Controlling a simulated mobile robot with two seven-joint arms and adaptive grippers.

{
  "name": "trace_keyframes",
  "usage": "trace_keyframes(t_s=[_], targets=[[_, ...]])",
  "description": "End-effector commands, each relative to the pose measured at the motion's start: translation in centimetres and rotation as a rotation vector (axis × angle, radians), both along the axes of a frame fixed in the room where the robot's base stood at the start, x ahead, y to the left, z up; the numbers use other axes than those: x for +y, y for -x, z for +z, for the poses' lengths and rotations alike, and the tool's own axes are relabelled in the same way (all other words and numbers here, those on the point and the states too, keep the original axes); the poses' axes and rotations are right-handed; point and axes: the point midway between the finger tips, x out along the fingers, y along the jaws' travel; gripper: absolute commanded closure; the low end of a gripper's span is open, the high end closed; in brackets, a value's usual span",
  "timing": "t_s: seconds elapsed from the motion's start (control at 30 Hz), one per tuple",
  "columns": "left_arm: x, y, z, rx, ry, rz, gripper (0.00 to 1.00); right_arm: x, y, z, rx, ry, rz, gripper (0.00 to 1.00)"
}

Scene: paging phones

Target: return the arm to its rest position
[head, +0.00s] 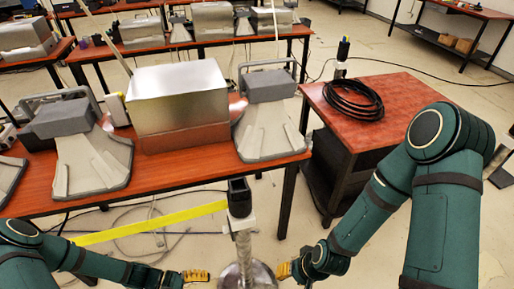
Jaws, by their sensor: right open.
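My right arm comes in from the right in dark green links. Its gripper (284,270) is low in the middle of the view, with yellow fingertips pointing left; it is open and I see nothing held in it. My left arm comes in from the lower left. Its gripper (196,276) has yellow fingertips pointing right, at the bottom edge; its opening is too small to make out. Between the two grippers stands a metal post (243,245) with a black head, and a yellow belt (150,224) runs left from it. Both grippers appear apart from the post.
A wooden table (180,178) ahead carries grey phone-like devices (268,115) and a metal box (180,97). A reddish side table (390,85) at the right holds a coiled black cable (353,98). Cables lie on the floor. More tables stand behind.

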Motion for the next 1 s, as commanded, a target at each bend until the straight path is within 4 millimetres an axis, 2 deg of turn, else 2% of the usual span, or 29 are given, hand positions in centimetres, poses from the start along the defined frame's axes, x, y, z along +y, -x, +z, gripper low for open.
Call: trace_keyframes(t_s=[0.1,0.27,0.5,0.73,1.0], targets=[[-1.8,0.8,0.2,-0.018,-0.169,-0.138,0.38,0.0,0.0,0.0,0.001,0.000,0.000,0.57],[-3.1,1.3,0.9,-0.119,-0.441,-0.296,0.38,0.0,0.0,0.0,0.001,0.000,0.000,0.57],[-4.8,-0.1,4.0,-0.407,-0.750,-0.403,0.38,0.0,0.0,0.0,0.001,0.000,0.000,0.57],[-6.4,-1.4,7.0,-0.617,-0.847,-0.398,0.38,0.0,0.0,0.0,0.001,0.000,0.000,0.57],[-6.8,-1.7,7.5,-0.653,-0.858,-0.391,0.38,0.0,0.0,0.0,0.001,0.000,0.000,0.57]])
